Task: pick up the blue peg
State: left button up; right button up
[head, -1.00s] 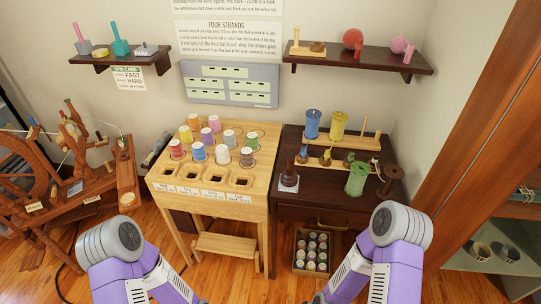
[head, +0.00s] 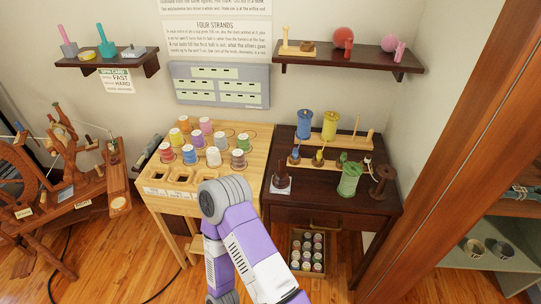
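No thing in the head view is clearly the blue peg. A small upright blue piece (head: 17,127) shows on the spinning wheel at the far left, but it is too small to tell what it is. A short peg rack (head: 334,166) on the dark table bears several small coloured pieces, one bluish. A large blue spool (head: 305,123) stands behind that rack, beside a yellow spool (head: 329,125). One purple and grey arm of mine, seemingly the left, rises in front of the light wooden table. Neither of my grippers is in view.
The light table (head: 255,160) holds several thread spools. The dark table (head: 330,198) also bears a green spool (head: 349,180). A crate of spools (head: 306,251) sits on the floor below. Shelves (head: 348,56) hang above. A wooden frame (head: 450,130) stands at right.

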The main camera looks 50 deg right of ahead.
aim_at(295, 152)
jog(key=i, duration=1.05)
jog(key=z, duration=3.65)
